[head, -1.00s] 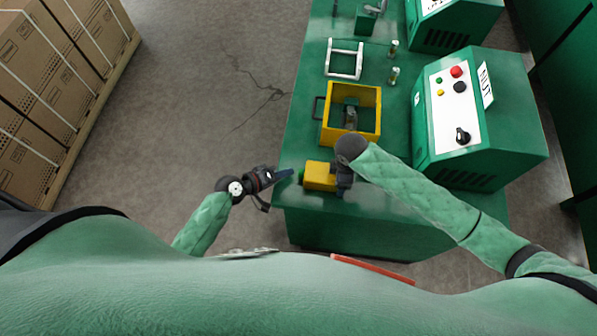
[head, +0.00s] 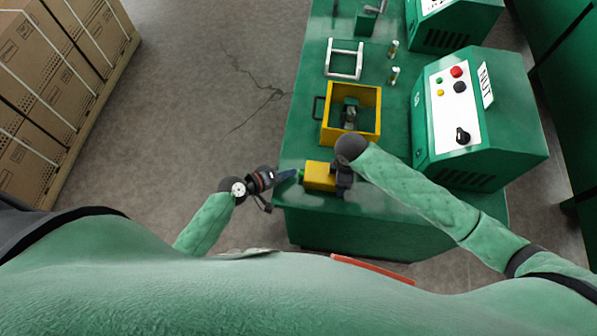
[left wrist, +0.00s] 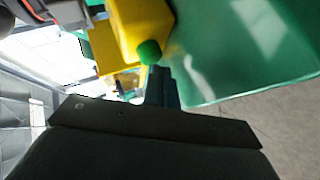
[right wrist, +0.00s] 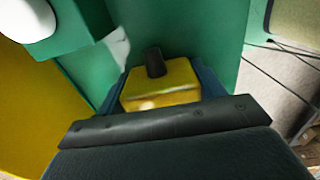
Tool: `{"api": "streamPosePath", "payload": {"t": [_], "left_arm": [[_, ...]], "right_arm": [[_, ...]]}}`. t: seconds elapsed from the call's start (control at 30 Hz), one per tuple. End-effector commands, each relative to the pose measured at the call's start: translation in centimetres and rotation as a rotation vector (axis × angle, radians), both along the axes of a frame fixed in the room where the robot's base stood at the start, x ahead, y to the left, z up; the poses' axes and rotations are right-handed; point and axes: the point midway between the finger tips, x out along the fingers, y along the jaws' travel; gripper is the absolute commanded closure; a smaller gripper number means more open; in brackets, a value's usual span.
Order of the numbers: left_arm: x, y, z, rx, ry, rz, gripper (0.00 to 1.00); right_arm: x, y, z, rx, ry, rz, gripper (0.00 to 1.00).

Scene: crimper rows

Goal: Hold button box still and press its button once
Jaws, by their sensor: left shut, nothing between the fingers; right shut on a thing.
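The yellow button box (head: 319,176) lies on the green table near its front left corner. Its green button (left wrist: 149,52) sticks out of the side facing my left gripper. My right gripper (head: 342,180) is shut on the box from the right; in the right wrist view the yellow box (right wrist: 160,84) sits between the fingers, with a dark knob on it. My left gripper (head: 294,173) is shut and empty, its fingertips right at the button. In the left wrist view they overlap the button's lower edge; I cannot tell whether they touch.
A green control machine (head: 495,110) stands to the right. A silver frame (head: 344,59) lies farther back. Floor left of the table is clear up to stacked cartons (head: 50,90).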

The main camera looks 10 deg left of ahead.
Motion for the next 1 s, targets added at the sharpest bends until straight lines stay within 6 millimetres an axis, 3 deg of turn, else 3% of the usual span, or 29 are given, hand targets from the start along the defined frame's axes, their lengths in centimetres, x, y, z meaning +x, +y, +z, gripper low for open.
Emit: {"api": "streamPosePath", "payload": {"t": [1.0], "left_arm": [[0.0, -0.87, 0.0, -0.001, 0.001, 0.0, 1.0]], "right_arm": [[0.01, 0.01, 0.02, 0.0, 0.0, 0.0, 0.59]]}}
